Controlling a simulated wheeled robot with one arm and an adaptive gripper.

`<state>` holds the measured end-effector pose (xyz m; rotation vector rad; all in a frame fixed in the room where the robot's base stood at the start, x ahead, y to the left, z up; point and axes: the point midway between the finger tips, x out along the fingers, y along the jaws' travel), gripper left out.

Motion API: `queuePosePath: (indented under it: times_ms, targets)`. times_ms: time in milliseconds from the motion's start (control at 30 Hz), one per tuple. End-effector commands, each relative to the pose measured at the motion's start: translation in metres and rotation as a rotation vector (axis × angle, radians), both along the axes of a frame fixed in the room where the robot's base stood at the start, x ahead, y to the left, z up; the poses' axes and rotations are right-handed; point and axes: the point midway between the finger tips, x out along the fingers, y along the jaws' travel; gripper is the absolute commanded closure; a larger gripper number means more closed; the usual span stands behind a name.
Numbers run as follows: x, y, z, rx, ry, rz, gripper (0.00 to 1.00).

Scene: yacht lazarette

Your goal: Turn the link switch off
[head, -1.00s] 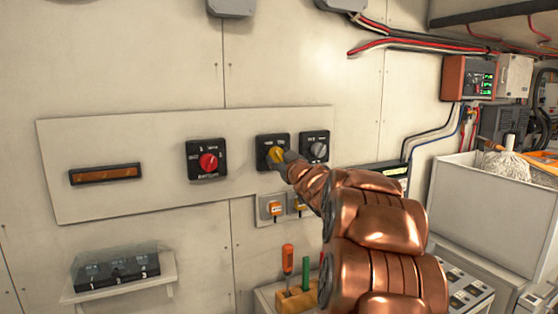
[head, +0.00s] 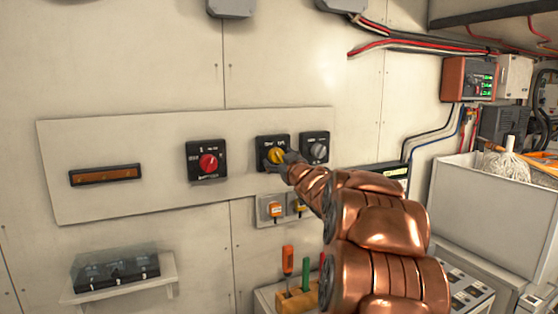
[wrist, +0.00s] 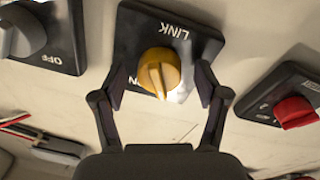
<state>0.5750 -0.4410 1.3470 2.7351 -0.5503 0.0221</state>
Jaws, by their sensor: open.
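The link switch (head: 276,155) is a yellow rotary knob on a black square plate on the wall panel. In the wrist view the yellow knob (wrist: 159,72) shows close up under the word LINK, with part of its plate's lettering hidden. My gripper (head: 280,160) is at the knob in the head view. In the wrist view my gripper (wrist: 161,88) is open, with one finger on each side of the knob. Gaps show between the fingers and the knob. The knob's ridge points towards the gripper, slightly tilted.
A red rotary switch (head: 208,162) is left of the link switch, and a grey rotary switch (head: 318,151) is close on its right. Small orange switches (head: 275,209) sit below. A tool block (head: 296,299) with coloured handles stands lower down.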

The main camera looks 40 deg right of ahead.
Motion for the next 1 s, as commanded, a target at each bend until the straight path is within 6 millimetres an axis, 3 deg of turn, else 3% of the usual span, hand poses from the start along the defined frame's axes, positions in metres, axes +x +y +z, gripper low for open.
queuePosePath:
  times_ms: [700,1000]
  targets:
    - [-0.088,0.035,-0.008,0.001,0.000,-0.002,0.27]
    - [-0.108,0.043,-0.009,0.000,-0.002,-0.002,0.27]
